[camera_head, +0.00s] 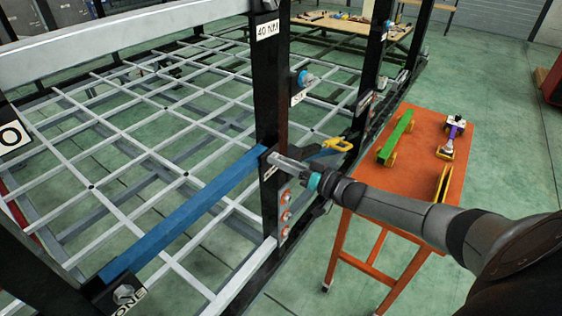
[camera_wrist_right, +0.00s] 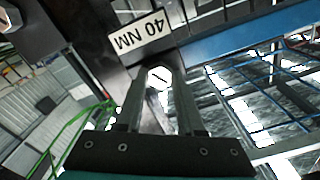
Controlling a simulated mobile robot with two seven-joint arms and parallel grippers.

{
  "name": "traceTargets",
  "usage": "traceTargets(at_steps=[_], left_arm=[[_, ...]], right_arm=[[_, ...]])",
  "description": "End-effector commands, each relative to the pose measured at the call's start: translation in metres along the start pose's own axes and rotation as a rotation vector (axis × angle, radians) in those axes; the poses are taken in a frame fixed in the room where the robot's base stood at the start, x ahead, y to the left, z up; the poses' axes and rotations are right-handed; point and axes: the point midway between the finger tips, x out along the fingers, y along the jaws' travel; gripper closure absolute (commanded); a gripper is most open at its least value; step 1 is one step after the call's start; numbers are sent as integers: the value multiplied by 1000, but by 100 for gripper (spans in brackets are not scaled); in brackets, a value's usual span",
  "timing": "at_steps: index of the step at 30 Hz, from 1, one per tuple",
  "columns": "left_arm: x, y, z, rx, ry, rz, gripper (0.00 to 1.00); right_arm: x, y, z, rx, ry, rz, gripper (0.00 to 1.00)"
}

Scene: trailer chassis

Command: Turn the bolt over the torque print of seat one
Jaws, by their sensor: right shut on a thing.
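My right gripper (camera_head: 276,158) reaches in from the right to the black post at the right end of the blue bar (camera_head: 185,215). In the right wrist view its fingertips (camera_wrist_right: 160,74) are shut on a bolt (camera_wrist_right: 158,77) with a pale, slotted-looking face. A white print reading "40 NM" (camera_wrist_right: 138,33) sits on the black metal close to that bolt. A plate reading "ONE" (camera_head: 128,302) is at the lower left, beside a nut-like fitting (camera_head: 123,293) at the bar's other end. My left gripper is not in view.
An orange table (camera_head: 418,180) holds a green tool (camera_head: 396,134) and a purple one (camera_head: 453,134). A yellow-handled thing (camera_head: 337,144) is just behind my gripper.

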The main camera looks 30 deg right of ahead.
Motion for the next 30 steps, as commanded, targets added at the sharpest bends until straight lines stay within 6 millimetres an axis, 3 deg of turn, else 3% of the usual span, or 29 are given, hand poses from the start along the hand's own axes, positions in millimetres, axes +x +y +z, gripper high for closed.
traceTargets(at_steps=[18,19,27,30], left_arm=[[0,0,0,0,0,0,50],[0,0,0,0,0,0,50],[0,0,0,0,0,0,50],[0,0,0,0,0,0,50]], right_arm=[[-4,3,5,42,-12,9,100],[-4,3,5,42,-12,9,62],[-2,2,2,42,-6,4,32],[-1,1,2,42,-4,3,32]])
